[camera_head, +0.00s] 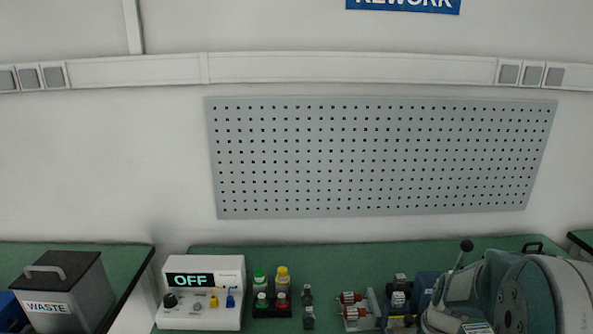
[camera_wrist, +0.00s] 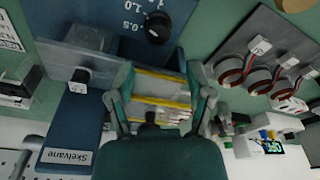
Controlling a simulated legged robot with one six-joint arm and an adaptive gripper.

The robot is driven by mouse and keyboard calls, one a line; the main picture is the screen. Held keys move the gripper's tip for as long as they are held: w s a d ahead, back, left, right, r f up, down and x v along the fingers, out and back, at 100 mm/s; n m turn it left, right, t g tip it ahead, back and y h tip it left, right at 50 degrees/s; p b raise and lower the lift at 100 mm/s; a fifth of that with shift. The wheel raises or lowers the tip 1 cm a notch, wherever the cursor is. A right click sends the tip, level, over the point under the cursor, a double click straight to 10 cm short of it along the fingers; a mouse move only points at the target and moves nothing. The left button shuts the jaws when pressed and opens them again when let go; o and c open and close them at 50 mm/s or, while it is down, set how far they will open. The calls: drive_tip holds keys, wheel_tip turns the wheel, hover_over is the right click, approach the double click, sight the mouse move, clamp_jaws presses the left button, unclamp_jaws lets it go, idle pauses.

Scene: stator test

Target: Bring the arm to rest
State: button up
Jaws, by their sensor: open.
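My gripper (camera_wrist: 160,72) shows in the wrist view with its two dark green fingers spread apart. It is open, and no thing is held between the fingers. Behind the gap between them is a pale part with yellow strips (camera_wrist: 162,85); how far it lies from the fingertips I cannot tell. I cannot clearly make out the gripper in the head view.
The head view shows a tester reading OFF (camera_head: 200,300), a WASTE bin (camera_head: 65,290), bottles (camera_head: 282,284) and a perforated wall panel (camera_head: 380,155). The wrist view shows a blue dial unit (camera_wrist: 185,12), a Skelvane-labelled blue part (camera_wrist: 75,125) and a board with ringed parts (camera_wrist: 262,35).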

drive_tip(key=s+a+r+m+t, duration=0.1)
drive_tip(key=s+a+r, duration=0.25)
drive_tip(key=r, duration=0.25)
drive_tip(key=s+a+r+m+t, duration=0.1)
drive_tip(key=s+a+r, duration=0.25)
drive_tip(key=r, duration=0.25)
drive_tip(key=s+a+r+m+t, duration=0.1)
drive_tip(key=s+a+r, duration=0.1)
drive_tip(key=s, duration=0.4)
drive_tip(key=s+a+r+m+t, duration=0.1)
drive_tip(key=s+a+r+m, duration=0.1)
drive_tip(key=s, duration=0.4)
wheel_tip(320, 180, up, 2)
drive_tip(key=shift+a+r+h, duration=0.25)
drive_tip(key=shift+a+h, duration=0.15)
drive_tip(key=shift+a, duration=0.4)
